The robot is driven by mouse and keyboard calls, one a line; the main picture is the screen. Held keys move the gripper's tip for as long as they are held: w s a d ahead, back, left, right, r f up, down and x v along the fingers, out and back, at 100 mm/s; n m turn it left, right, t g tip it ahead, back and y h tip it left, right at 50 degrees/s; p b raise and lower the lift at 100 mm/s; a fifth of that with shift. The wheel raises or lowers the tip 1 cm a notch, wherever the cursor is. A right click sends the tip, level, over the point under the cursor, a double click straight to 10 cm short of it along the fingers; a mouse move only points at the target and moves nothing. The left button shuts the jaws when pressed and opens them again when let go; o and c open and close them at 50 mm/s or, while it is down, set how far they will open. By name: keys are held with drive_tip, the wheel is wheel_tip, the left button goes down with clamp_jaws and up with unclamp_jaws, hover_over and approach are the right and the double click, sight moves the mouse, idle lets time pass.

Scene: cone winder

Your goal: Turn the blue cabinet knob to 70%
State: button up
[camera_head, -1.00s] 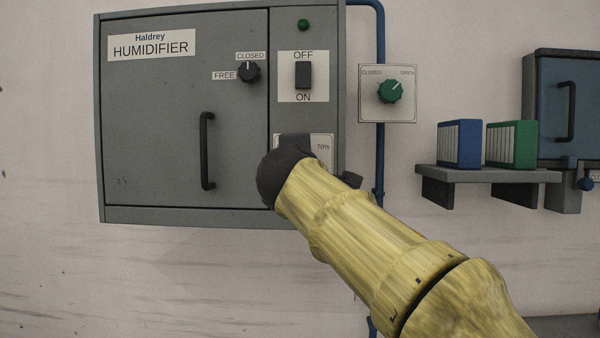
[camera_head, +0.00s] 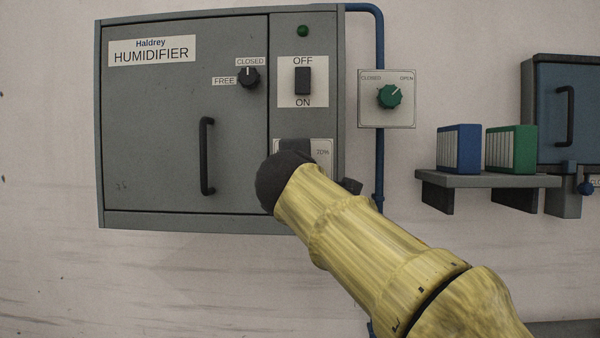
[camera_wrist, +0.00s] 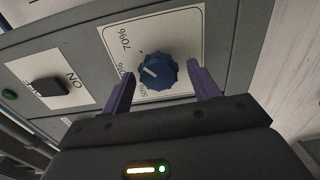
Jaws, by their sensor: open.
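The blue knob (camera_wrist: 158,71) shows in the wrist view on a white plate with percent labels, among them one that reads 70%. In the head view the plate (camera_head: 323,153) sits low on the right panel of the grey humidifier cabinet (camera_head: 150,120), and my arm hides the knob. My gripper (camera_wrist: 163,82) is open. Its two purple fingers stand on either side of the knob, with a gap showing on each side. The knob's white pointer line is visible, but I cannot tell exactly which label it points at.
Above the plate are a black OFF/ON switch (camera_head: 303,81) and a green lamp (camera_head: 303,31). A green knob (camera_head: 389,95) and a blue pipe (camera_head: 380,150) are to the right. A shelf (camera_head: 480,177) with two binders is farther right. The cabinet door has a black handle (camera_head: 207,156).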

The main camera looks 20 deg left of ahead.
drive_tip(key=b+v, duration=0.4)
drive_tip(key=v, duration=1.3)
drive_tip(key=shift+b, duration=0.4)
drive_tip(key=shift+d, duration=0.1)
drive_tip(key=w+d+f+m+g+h+p, duration=0.1)
drive_tip(key=w+f+g, duration=0.1)
drive_tip(key=w+f, duration=0.35)
drive_tip(key=w+d+f+m+g+h+p, duration=0.1)
drive_tip(key=w+d+f+g, duration=0.15)
drive_tip(key=f, duration=0.55)
drive_tip(key=w+d+f+m+g+h+p, duration=0.1)
drive_tip(key=w+d+f+m+g, duration=0.15)
drive_tip(key=d+f, duration=0.45)
drive_tip(key=w+d+f+m+g+h+p, duration=0.1)
drive_tip(key=d+f+m+g+p, duration=0.15)
drive_tip(key=f, duration=0.85)
drive_tip(key=s+d+f+m+g+p, duration=0.1)
drive_tip(key=s+d+f+m+g, duration=0.1)
drive_tip(key=s+d+f+m, duration=0.5)
drive_tip(key=s+d+f+m+g+p, duration=0.2)
drive_tip(key=s+d+f+m+g, duration=0.1)
drive_tip(key=s+d+f+m, duration=0.4)
drive_tip(key=d+f, duration=0.3)
drive_tip(key=f, duration=0.2)
drive_tip(key=shift+s+f, duration=0.4)
